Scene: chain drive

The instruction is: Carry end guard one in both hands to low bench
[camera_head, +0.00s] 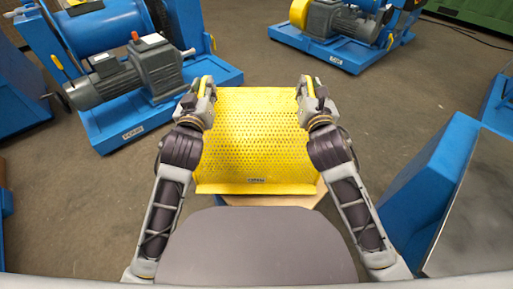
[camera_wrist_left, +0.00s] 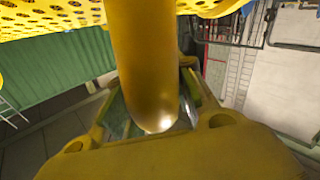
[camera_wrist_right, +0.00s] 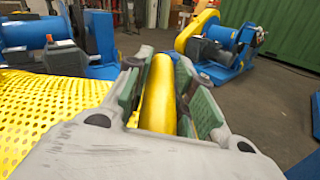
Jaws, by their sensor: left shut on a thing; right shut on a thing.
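The end guard (camera_head: 255,140) is a yellow perforated panel with a small label near its front edge. It is held between my two grippers in the head view. My left gripper (camera_head: 203,88) is shut on a yellow bar at the guard's left side; the bar (camera_wrist_left: 148,70) fills the middle of the left wrist view. My right gripper (camera_head: 312,90) is shut on the bar at the right side, and this bar (camera_wrist_right: 159,95) shows between the fingers in the right wrist view. I cannot tell which of the blue-framed surfaces is the low bench.
A blue machine with a grey motor (camera_head: 130,75) stands at the left, and another (camera_head: 340,25) at the back. A blue-framed bench with a dark metal top (camera_head: 480,205) is close on the right. Grey floor (camera_head: 255,60) lies open between the machines. Part of a wooden surface (camera_head: 270,201) shows under the guard.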

